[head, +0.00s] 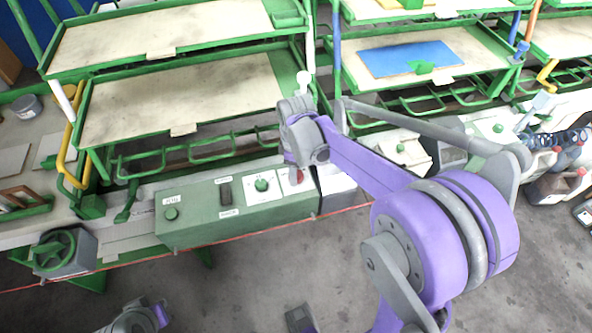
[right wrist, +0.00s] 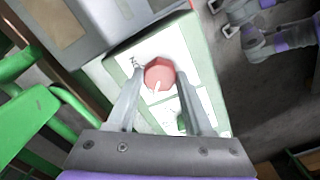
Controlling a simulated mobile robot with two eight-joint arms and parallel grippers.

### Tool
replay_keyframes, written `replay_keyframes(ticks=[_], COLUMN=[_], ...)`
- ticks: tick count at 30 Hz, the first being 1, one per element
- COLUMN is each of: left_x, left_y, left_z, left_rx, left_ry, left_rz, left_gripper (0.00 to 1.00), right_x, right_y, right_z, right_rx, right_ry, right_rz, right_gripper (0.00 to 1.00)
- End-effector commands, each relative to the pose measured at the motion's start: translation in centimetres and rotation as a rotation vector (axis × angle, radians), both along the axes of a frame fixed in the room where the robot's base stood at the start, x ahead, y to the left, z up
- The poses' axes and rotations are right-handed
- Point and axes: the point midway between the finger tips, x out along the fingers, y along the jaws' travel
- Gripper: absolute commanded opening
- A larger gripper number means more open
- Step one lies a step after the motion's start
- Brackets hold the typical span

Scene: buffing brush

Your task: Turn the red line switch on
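The red line switch (right wrist: 158,75) is a round red knob with a white pointer mark on a white plate. It sits at the right end of the green control box (head: 215,226). The fingers are open, with small gaps to the knob; touch cannot be told. Part of my left arm shows at the lower left of the head view, without visible fingers.
The box also carries a green knob (head: 261,184), a dark rocker switch (head: 224,192) and a green button (head: 171,213). Green-framed shelves (head: 180,95) stand behind. A vise-like green handwheel unit (head: 62,254) is at left. The floor in front is mostly clear.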

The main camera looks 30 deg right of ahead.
Motion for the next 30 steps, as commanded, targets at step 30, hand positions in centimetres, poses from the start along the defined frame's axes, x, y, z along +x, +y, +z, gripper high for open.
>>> replay_keyframes(ticks=[30], left_x=[-0.04], left_y=[0.00], left_z=[-0.23], left_rx=[0.000], left_ry=[0.001], left_rz=[0.000], left_gripper=[0.00], right_x=[0.00], right_y=[-0.01], right_z=[0.04], right_rx=[0.000], right_ry=[0.000], right_rz=[-0.403], right_gripper=[0.00])
